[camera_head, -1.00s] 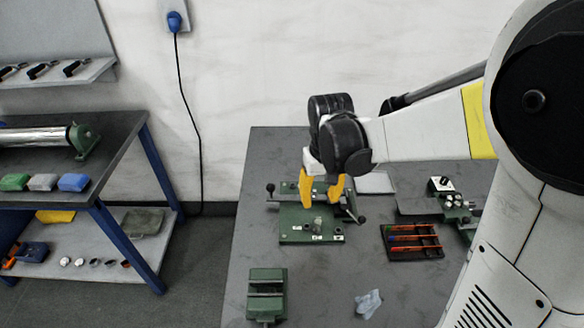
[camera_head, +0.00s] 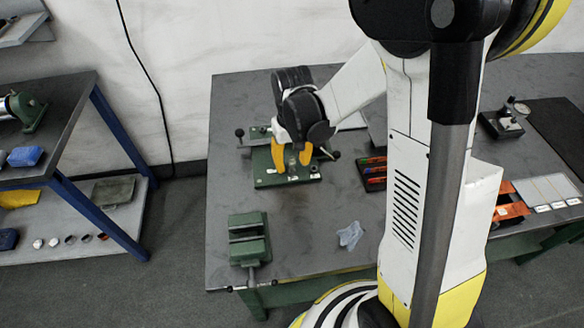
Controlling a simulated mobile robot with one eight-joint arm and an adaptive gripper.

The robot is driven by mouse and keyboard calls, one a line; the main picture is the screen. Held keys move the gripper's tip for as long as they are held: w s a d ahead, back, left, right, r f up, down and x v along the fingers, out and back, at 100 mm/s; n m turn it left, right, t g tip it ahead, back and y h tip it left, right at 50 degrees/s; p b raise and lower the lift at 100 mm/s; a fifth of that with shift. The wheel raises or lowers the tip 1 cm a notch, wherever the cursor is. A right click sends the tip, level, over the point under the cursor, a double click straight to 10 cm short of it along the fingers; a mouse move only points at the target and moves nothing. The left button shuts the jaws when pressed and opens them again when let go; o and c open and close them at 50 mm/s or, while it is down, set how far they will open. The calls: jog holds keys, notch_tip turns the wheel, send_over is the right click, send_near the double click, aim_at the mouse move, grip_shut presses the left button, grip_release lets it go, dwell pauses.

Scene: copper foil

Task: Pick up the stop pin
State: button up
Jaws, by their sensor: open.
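My gripper (camera_head: 291,160) has yellow fingers that are open and point down over the green fixture plate (camera_head: 270,181) on the grey table. A small pale piece (camera_head: 291,178) stands on the plate just below and between the fingertips. It may be the stop pin, but it is too small to tell. My fingers and wrist hide the middle of the fixture. Nothing shows held between the fingers.
Black-knobbed levers (camera_head: 239,132) stick out of the fixture on both sides. A green vise (camera_head: 248,239) stands at the front left. A crumpled rag (camera_head: 350,235) lies near the front. A dark tray (camera_head: 372,172) with coloured tools is to the right. The table between vise and rag is clear.

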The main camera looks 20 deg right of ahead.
grip_shut()
dwell(0.3)
